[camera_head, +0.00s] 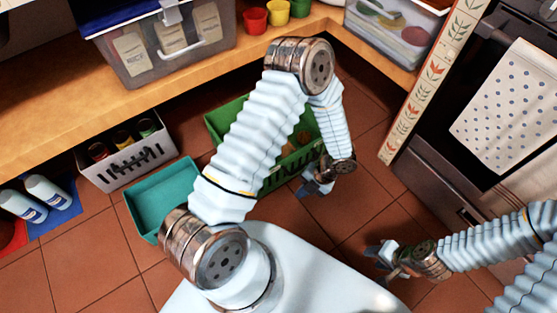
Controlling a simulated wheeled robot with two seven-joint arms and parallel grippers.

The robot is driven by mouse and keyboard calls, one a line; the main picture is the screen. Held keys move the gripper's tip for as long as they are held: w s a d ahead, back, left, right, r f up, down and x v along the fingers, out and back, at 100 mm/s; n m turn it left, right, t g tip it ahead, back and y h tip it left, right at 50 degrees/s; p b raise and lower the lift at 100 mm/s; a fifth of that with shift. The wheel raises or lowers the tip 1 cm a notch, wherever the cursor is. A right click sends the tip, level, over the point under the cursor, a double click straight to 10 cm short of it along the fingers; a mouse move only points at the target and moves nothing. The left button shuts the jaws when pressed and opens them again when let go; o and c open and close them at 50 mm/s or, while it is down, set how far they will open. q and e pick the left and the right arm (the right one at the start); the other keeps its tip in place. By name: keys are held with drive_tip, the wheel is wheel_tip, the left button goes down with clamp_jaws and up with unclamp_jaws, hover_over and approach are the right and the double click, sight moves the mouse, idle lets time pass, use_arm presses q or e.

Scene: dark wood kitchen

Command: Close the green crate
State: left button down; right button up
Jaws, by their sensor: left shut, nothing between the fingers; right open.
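The green crate (222,119) stands on the tiled floor below the wooden counter. Its top looks open, and some yellowish contents show inside near its right part. My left arm crosses in front of it and hides much of its middle. My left gripper (312,188) is shut and empty, low beside the crate's near right corner; whether it touches the crate I cannot tell. My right gripper (378,255) is open and empty, lower right, well apart from the crate.
A teal tray (150,193) lies left of the crate, beside a white basket (128,167) of jars. Bottles on a blue mat (62,207) are further left. The counter (60,108) overhangs behind. An oven (450,150) stands right. Floor between is clear.

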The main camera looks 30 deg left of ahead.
use_arm(q)
drive_tip(key=w+a+r+m+t+y+p, duration=0.1)
drive_tip(key=w+a+r+m+t+y, duration=0.1)
drive_tip(key=w+r+m+y, duration=0.25)
drive_tip(key=m+h, duration=0.2)
approach(270, 173)
wheel_tip(270, 173, down, 4)
drive_tip(key=s+a, duration=0.1)
drive_tip(key=shift+w+a+r+y, duration=0.15)
drive_tip(key=shift+w+a+y, duration=0.1)
drive_tip(key=shift+a, duration=0.4)
use_arm(e)
drive_tip(key=shift+a+r, duration=0.1)
drive_tip(key=shift+r, duration=1.1)
